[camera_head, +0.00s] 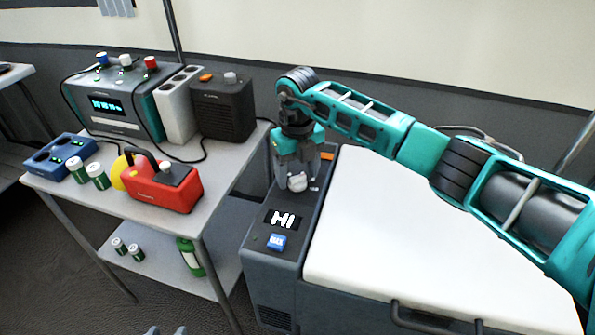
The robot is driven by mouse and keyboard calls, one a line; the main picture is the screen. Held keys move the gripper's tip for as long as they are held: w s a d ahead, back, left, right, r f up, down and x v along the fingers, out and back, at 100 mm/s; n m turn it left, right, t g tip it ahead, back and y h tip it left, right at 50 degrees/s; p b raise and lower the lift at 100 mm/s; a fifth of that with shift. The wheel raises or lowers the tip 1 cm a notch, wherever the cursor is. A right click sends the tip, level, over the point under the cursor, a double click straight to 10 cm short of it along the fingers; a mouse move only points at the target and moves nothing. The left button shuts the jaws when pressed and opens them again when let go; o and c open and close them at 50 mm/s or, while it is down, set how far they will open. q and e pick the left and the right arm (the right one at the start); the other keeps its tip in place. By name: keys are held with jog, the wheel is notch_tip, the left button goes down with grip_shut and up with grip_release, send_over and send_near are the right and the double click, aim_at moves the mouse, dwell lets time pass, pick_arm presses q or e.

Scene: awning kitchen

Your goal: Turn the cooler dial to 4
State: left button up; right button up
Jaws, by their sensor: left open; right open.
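The cooler (440,258) is a dark grey chest with a white lid, at the lower right. Its control strip runs along the left side, with a display (283,219) reading "HI" and a blue button (276,242) in front of it. The pale round dial (297,182) sits on the strip behind the display. My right gripper (296,178) points down over the dial, its open fingers around or just beside it; contact cannot be told. The fingers partly hide the dial, and its setting is not readable. My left gripper is not clearly in view.
A grey table (228,180) at left holds a red device (165,188), green-and-white cans (97,175), a blue tray-like unit (62,157), a teal machine (110,105) and a black box (224,108). An orange piece (327,156) sits behind my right gripper.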

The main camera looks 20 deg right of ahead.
jog(key=shift+c, duration=0.5)
jog(key=c, duration=1)
jog(key=shift+o, duration=0.2)
jog(key=shift+n, duration=0.4)
jog(key=n, duration=0.3)
jog(key=shift+n, duration=0.4)
jog(key=n+b, duration=0.1)
jog(key=n, duration=0.3)
jog(key=shift+n, duration=0.3)
jog(key=n+b, duration=0.1)
jog(key=n, duration=0.4)
jog(key=shift+n+b, duration=0.4)
jog(key=shift+n, duration=1.3)
